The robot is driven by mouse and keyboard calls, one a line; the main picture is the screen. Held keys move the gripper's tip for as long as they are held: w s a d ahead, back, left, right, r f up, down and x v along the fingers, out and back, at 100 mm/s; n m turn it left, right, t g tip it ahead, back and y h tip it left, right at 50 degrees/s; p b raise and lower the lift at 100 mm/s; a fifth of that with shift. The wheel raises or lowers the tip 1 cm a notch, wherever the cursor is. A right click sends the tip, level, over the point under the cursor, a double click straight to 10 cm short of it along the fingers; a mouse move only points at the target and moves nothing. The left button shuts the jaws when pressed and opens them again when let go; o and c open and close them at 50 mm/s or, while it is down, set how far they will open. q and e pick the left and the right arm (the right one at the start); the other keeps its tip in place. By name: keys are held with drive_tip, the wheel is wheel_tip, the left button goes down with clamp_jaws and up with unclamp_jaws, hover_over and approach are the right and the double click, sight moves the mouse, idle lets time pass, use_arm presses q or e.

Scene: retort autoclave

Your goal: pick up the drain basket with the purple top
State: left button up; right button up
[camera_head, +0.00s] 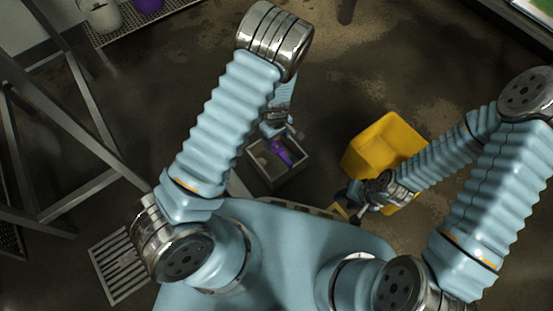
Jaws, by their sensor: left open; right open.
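A small purple item (280,152) lies inside an open grey box (283,178) on the floor, below my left gripper in the picture. Another purple object (148,4) stands on a mesh shelf at the top left, cut by the frame edge. I cannot tell which of these is the purple-topped drain basket. My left gripper (291,134) is open at the far edge of the grey box, partly hidden by my arm; contact cannot be told. My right gripper (347,206) is open near the front left corner of a yellow bin, small and dark in the picture.
The yellow bin (362,150) stands right of the grey box. A pale container (101,14) is on the mesh shelf (133,28). Metal frame legs (60,115) stand at the left, with a floor grate (118,268) below.

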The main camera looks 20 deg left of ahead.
sight(277, 148)
use_arm(q)
drive_tip(key=f, duration=0.1)
drive_tip(key=s+f+b, duration=0.1)
drive_tip(key=f, duration=0.3)
drive_tip(key=shift+s+d+f+b, duration=0.15)
drive_tip(key=shift+d+f+b, duration=0.1)
drive_tip(key=shift+b, duration=0.15)
drive_tip(key=shift+r, duration=0.1)
drive_tip(key=c, duration=1.3)
drive_tip(key=shift+o, duration=0.2)
use_arm(e)
drive_tip(key=shift+f, duration=0.9)
